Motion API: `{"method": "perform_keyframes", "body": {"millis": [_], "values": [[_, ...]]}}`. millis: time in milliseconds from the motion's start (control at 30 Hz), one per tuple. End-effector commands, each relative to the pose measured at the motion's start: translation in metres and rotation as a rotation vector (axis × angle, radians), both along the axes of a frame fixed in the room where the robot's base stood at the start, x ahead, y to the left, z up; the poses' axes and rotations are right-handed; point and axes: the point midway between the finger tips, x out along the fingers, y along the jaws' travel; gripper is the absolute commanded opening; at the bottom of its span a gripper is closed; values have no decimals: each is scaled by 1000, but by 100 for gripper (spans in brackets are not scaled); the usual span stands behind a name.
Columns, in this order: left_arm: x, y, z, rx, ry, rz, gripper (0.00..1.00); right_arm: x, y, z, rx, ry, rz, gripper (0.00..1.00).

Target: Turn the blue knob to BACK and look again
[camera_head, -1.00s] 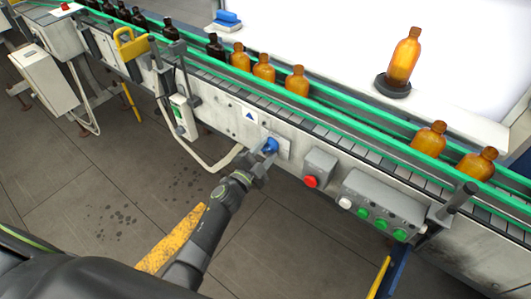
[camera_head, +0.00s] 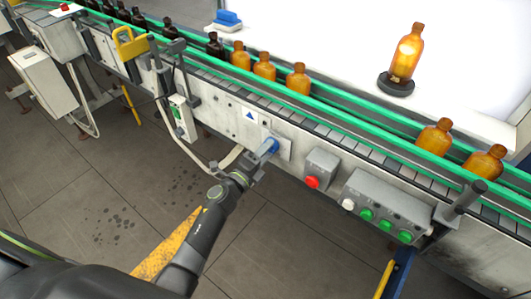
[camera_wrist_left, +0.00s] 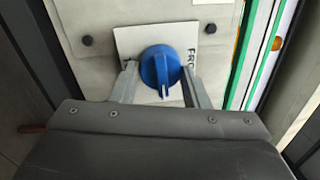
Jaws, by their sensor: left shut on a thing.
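The blue knob (camera_head: 270,146) sits on a pale plate on the conveyor's side panel. In the left wrist view the knob (camera_wrist_left: 160,68) stands between the two fingers, its ridge running up and down the picture. The plate (camera_wrist_left: 128,40) shows part of a word starting "FRO" on its right; other lettering is mostly hidden. My left gripper (camera_head: 262,155) is shut on the knob, and it also shows in the left wrist view (camera_wrist_left: 160,85). An amber bottle (camera_head: 407,55) stands on a dark round base (camera_head: 395,86) behind the conveyor. My right gripper is not in view.
A red button box (camera_head: 320,165) and a panel with green buttons (camera_head: 383,205) are right of the knob. Several amber and dark bottles stand on the green-railed conveyor.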

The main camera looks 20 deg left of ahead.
Motion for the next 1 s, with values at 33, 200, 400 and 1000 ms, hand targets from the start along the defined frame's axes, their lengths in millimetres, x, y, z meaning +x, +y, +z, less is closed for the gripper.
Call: {"method": "perform_keyframes", "body": {"millis": [33, 200, 400, 1000], "values": [[0, 0, -2, 15, -4, -1, 19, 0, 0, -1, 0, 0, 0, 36], [0, 0, -1, 44, -14, -1, 19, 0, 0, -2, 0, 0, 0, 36], [-1, 0, -1, 56, -18, -1, 19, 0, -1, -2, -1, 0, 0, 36], [0, 0, -1, 53, -18, 0, 63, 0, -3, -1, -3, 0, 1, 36]]}}
